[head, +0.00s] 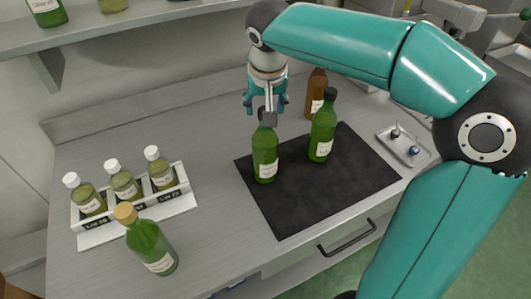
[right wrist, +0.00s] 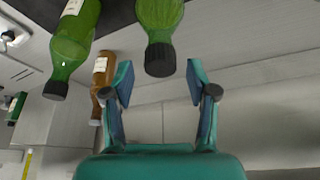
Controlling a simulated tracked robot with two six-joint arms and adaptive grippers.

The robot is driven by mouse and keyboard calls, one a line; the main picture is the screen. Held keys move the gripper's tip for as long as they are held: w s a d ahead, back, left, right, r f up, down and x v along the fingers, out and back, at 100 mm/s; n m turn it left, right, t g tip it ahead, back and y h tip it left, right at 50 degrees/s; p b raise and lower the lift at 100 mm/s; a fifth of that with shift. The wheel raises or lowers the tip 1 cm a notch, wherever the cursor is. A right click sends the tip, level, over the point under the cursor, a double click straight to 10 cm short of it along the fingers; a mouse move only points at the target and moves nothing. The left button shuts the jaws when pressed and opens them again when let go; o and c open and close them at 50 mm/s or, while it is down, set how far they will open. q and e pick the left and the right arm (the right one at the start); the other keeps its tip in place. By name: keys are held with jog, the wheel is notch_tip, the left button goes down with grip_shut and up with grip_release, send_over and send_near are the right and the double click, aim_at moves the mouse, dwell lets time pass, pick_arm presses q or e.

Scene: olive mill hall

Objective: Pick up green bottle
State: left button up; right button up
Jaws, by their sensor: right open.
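A green bottle (head: 265,155) with a dark cap and a pale label stands upright on the left part of the black mat (head: 290,208). A second dark-capped green bottle (head: 323,128) stands to its right on the mat. A third green bottle (head: 149,247), with a cork-coloured top, stands at the front left. My right gripper (head: 267,107) is open and empty at the left mat bottle's cap. In the right wrist view that bottle (right wrist: 160,18) shows with its cap between the open fingertips (right wrist: 160,78). The second bottle (right wrist: 74,35) is left of them. My left gripper is not in view.
A brown bottle (head: 317,85) stands behind the second bottle, and beside the left finger in the right wrist view. A white rack (head: 140,204) holds three small capped bottles at left. A metal tray (head: 405,148) with small items is at right. A shelf (head: 100,32) overhangs the back left.

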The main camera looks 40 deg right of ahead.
aim_at(265, 147)
jog(key=x, duration=0.4)
jog(key=shift+s+a+f+p, duration=0.1)
jog(key=shift+f+p, duration=0.2)
jog(key=shift+f, duration=0.05)
jog(key=shift+r, duration=0.1)
grip_shut()
